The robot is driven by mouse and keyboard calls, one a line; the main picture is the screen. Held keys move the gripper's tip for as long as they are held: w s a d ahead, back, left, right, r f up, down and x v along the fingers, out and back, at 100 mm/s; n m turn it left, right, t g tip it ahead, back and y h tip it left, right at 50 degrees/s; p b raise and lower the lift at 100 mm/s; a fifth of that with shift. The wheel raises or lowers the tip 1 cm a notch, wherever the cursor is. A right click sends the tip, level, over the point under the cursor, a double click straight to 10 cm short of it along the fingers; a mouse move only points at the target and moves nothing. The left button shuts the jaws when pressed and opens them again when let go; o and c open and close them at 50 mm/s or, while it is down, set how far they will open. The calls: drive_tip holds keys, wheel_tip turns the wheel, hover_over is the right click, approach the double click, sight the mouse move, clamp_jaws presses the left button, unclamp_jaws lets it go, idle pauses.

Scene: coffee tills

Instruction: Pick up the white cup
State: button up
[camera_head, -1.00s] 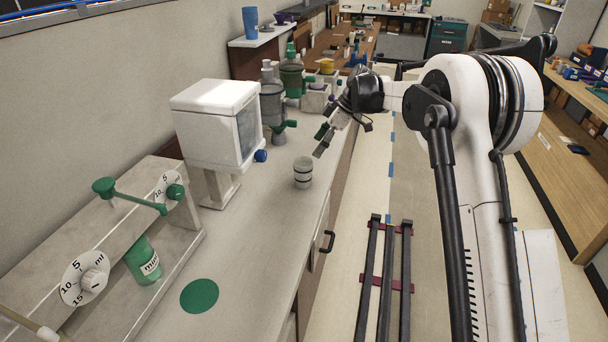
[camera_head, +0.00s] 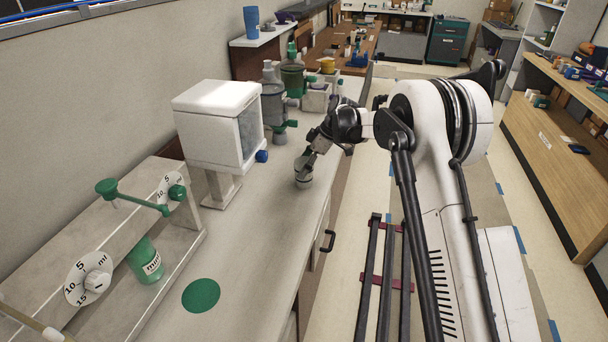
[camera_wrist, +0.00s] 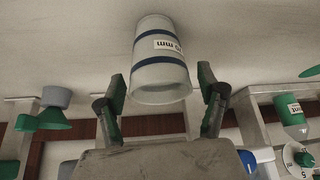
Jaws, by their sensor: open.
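The white cup (camera_head: 303,181) with dark bands stands upright on the grey counter (camera_head: 250,240), right of the white box-shaped machine. In the wrist view the cup (camera_wrist: 160,65) shows two blue bands and a small printed label. My gripper (camera_head: 309,165) is at the cup's upper part in the head view and hides some of it. In the wrist view my gripper (camera_wrist: 161,85) is open, with one green-padded finger on each side of the cup's near end. I see gaps between the fingers and the cup.
The white machine (camera_head: 217,125) with a blue knob stands close left of the cup. Grey and green dispensers (camera_head: 274,105) stand behind. A green disc (camera_head: 201,295) lies on the bare counter in front. A dispenser rack (camera_head: 130,240) fills the left side.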

drive_tip(key=c, duration=1.1)
